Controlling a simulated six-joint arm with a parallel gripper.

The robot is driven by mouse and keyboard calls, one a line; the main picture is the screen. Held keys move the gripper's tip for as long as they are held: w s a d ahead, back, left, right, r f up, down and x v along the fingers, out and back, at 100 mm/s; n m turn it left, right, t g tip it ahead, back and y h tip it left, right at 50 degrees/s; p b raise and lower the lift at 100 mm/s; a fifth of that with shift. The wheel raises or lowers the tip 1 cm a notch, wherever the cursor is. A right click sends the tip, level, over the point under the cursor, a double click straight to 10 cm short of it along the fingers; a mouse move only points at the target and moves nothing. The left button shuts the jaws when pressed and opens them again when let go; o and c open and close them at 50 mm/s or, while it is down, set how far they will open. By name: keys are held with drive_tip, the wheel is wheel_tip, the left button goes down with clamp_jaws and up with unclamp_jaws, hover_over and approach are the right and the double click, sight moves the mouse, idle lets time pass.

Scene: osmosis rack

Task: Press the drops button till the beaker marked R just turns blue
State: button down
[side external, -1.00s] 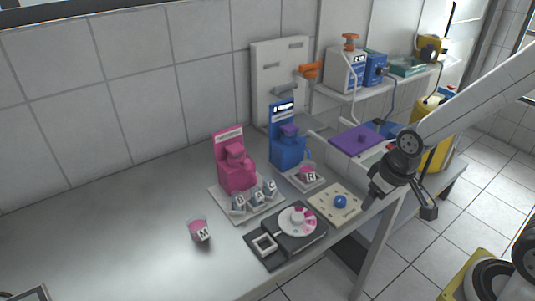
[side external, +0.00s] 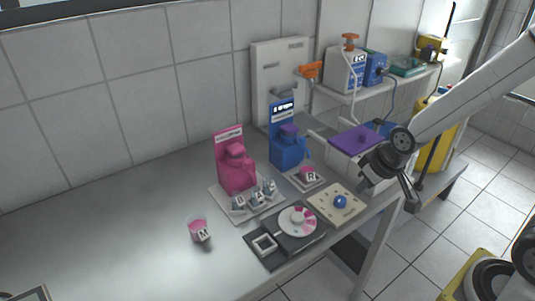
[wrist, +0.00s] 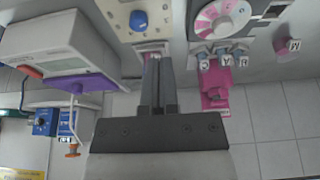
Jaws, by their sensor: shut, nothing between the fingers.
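The beaker marked R (side external: 309,175) holds pink liquid and stands on the light base of the blue dispenser (side external: 288,143), which has a lit display on top. A round blue knob (side external: 340,201) sits on a beige plate in front of it; the knob also shows in the wrist view (wrist: 139,20). I cannot read which control is marked drops. My gripper (wrist: 158,62) is shut and empty. In the wrist view its fingers lie across the dispenser area, and only a little pink shows by their tips. In the side view it is right of the beaker, apart from the knob.
A pink dispenser (side external: 236,165) has several lettered beakers on its tray. A pink beaker marked M (side external: 199,231) stands front left. A dial disc (side external: 298,221) lies on a dark plate. A purple-topped white box (side external: 352,139) is behind my wrist. The left bench is clear.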

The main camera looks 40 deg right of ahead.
drive_tip(key=w+d+r+t, duration=0.2)
drive_tip(key=w+t, duration=0.3)
drive_tip(key=w, duration=0.5)
drive_tip(key=w+d+r+t, duration=0.2)
drive_tip(key=w+r+t, duration=0.2)
drive_tip(key=w, duration=0.6)
drive_tip(key=shift+t, duration=1)
drive_tip(key=shift+w+f, duration=0.1)
drive_tip(key=shift+w, duration=0.1)
hover_over(289, 128)
drive_tip(key=s, duration=0.1)
drive_tip(key=shift+s+d+f, duration=0.1)
drive_tip(key=shift+f, duration=0.5)
drive_tip(key=shift+s+d+f, duration=0.1)
drive_tip(key=shift+f, duration=0.5)
wheel_tip(289, 128, down, 2)
drive_tip(key=shift+f, duration=1)
drive_tip(key=shift+f, duration=0.1)
